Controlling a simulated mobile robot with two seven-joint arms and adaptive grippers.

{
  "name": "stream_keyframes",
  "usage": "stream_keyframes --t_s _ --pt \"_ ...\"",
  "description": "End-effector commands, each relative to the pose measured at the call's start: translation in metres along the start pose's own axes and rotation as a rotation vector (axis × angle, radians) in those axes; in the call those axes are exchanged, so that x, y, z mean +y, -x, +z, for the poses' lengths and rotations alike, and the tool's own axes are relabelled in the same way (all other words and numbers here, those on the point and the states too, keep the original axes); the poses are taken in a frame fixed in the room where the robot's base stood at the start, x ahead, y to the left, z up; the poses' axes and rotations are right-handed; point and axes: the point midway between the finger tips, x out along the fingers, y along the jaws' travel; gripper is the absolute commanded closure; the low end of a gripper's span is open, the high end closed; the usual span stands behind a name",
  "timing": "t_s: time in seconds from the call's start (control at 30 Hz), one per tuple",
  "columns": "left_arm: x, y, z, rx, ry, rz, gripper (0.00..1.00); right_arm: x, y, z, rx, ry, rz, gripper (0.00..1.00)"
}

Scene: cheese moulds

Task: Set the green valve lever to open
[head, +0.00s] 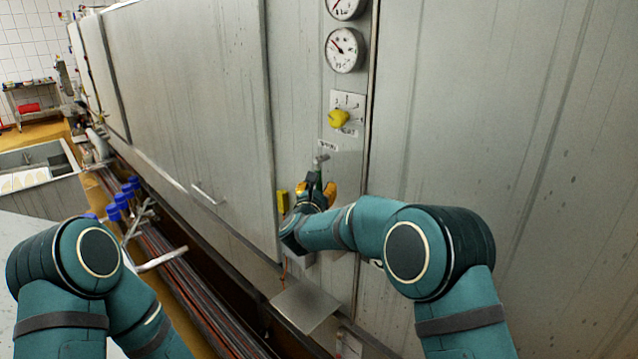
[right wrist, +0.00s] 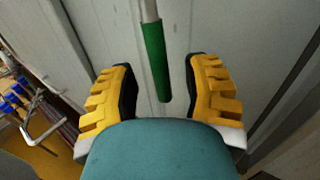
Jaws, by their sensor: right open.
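The green valve lever (right wrist: 154,60) hangs down from a thin metal stem in the right wrist view. Its green grip lies between the two yellow fingers of my right gripper (right wrist: 166,95), with gaps on both sides. In the head view the right gripper (head: 316,192) is at the machine panel below the yellow knob, and the lever's green grip (head: 318,172) shows just above it. The right gripper is open. The left arm shows at the lower left of the head view, but its gripper does not.
A yellow rotary knob (head: 339,118) and a round gauge (head: 345,50) sit above the lever. A metal plate (head: 304,303) juts out below. Blue-handled valves (head: 122,199) and pipes lie at left.

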Motion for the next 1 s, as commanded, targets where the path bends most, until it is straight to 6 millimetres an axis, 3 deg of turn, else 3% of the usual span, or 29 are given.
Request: stream_keyframes --t_s 0.2,0.57,0.67,0.7,0.73,1.0 --pt "0.002 0.005 0.000 0.000 0.000 0.001 1.00 0.000 -0.017 0.000 0.000 0.000 0.000 0.52" --pt "0.001 0.005 -0.001 0.000 0.001 0.001 1.00 0.000 -0.020 0.000 0.000 0.000 0.001 0.52" --pt "0.001 0.005 -0.001 0.000 0.001 0.001 1.00 0.000 -0.020 0.000 0.000 0.000 0.001 0.81" --pt "0.001 0.005 -0.001 0.000 0.001 0.001 1.00 0.000 -0.020 0.000 0.000 0.000 0.001 0.95" --pt "0.001 0.005 -0.001 0.000 0.001 0.001 1.00 0.000 -0.020 0.000 0.000 0.000 0.001 1.00" --pt "0.002 0.005 -0.001 0.000 0.001 0.001 1.00 0.000 -0.020 0.000 0.004 0.006 0.001 1.00"
